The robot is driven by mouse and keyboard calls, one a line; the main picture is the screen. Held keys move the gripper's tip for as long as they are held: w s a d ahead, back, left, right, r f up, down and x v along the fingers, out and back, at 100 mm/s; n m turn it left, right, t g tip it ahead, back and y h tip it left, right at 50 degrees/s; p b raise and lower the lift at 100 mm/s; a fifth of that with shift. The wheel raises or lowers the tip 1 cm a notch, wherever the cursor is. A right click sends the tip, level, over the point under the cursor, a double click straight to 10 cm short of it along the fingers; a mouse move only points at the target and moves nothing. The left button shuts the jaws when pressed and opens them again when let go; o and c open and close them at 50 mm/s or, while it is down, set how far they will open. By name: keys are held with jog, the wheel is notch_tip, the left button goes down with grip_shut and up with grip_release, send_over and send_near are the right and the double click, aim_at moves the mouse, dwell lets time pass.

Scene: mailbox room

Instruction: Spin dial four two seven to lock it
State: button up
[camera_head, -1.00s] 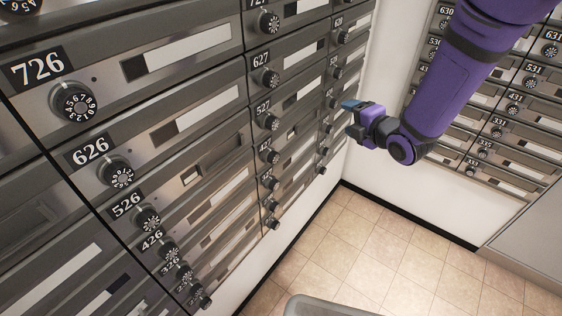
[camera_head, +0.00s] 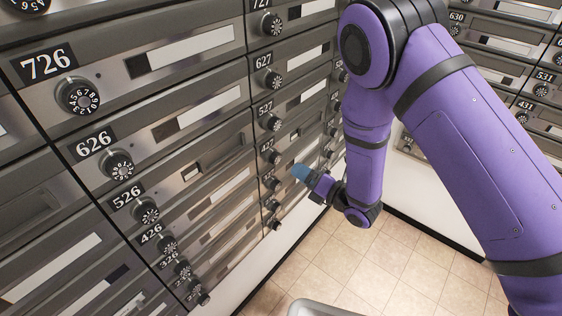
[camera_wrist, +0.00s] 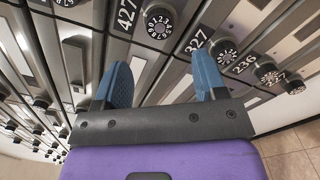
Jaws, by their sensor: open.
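The dial of box 427 (camera_head: 274,157) is a small round black knob with white numbers, beside its label on the second column of mailbox doors. In the wrist view, dial 427 (camera_wrist: 158,21) shows at the top, with the label to its left. My gripper (camera_head: 302,174) is just right of the dial column, near dials 427 and 327, and apart from them. In the wrist view, my gripper's two blue fingertips (camera_wrist: 163,75) are spread with nothing between them. Dial 427 lies beyond the gap between them. The dial's pointer setting is too small to read.
Dial 327 (camera_wrist: 225,52) sits close by, beyond the right finger. Dial 527 (camera_head: 272,123) is just above 427. A second mailbox bank (camera_head: 530,70) stands at the right. The tiled floor (camera_head: 370,265) is clear.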

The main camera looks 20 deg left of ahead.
aim_at(278, 160)
jog(key=x, duration=0.8)
jog(key=shift+c, duration=0.4)
jog(key=c, duration=0.8)
jog(key=shift+c, duration=0.2)
jog(key=shift+m, duration=0.3)
